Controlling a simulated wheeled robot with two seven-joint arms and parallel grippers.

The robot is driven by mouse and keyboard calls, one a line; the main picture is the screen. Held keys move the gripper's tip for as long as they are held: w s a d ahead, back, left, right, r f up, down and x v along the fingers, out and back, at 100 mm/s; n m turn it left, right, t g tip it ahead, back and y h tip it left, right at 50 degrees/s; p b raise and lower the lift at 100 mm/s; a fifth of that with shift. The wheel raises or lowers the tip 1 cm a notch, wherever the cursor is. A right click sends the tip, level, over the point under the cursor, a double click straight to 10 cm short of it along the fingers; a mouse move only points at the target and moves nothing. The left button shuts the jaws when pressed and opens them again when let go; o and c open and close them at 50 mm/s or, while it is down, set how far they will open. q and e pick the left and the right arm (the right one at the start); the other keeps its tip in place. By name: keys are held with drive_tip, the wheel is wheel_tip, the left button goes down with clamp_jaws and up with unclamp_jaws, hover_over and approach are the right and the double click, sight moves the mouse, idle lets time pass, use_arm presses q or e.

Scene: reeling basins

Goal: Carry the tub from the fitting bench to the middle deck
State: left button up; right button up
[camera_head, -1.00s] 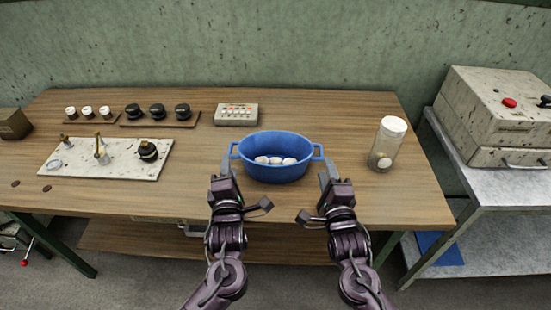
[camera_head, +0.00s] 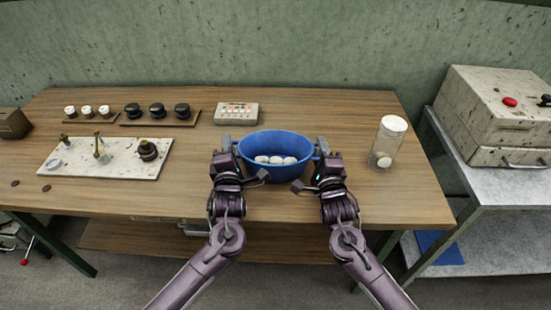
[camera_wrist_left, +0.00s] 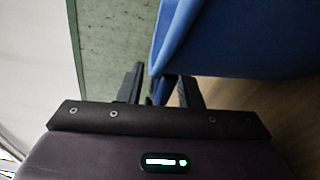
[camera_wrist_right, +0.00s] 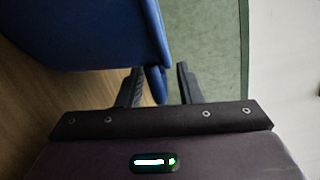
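The blue oval tub (camera_head: 275,144) stands upright on the wooden fitting bench (camera_head: 300,205), near its front edge, with several white cocoons or egg-like pieces (camera_head: 275,160) inside. My left gripper (camera_head: 226,147) is at the tub's left handle, and my right gripper (camera_head: 323,150) is at its right handle. In the left wrist view the fingers (camera_wrist_left: 162,88) stand apart on either side of the blue handle, with gaps showing. In the right wrist view the fingers (camera_wrist_right: 158,86) also stand apart around the other handle. The handles are partly hidden in the head view.
A grey cart (camera_head: 500,190) at the right carries a speckled box machine (camera_head: 490,115); a blue sheet (camera_head: 438,248) lies on its lower deck (camera_head: 500,250). A lidded jar (camera_head: 388,142) stands right of the tub. A fittings board (camera_head: 105,160) and a button box (camera_head: 236,114) are on the bench.

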use_arm(q)
clamp_jaws()
use_arm(e)
clamp_jaws()
use_arm(q)
drive_tip(key=shift+r, duration=0.15)
use_arm(e)
drive_tip(key=shift+r, duration=0.15)
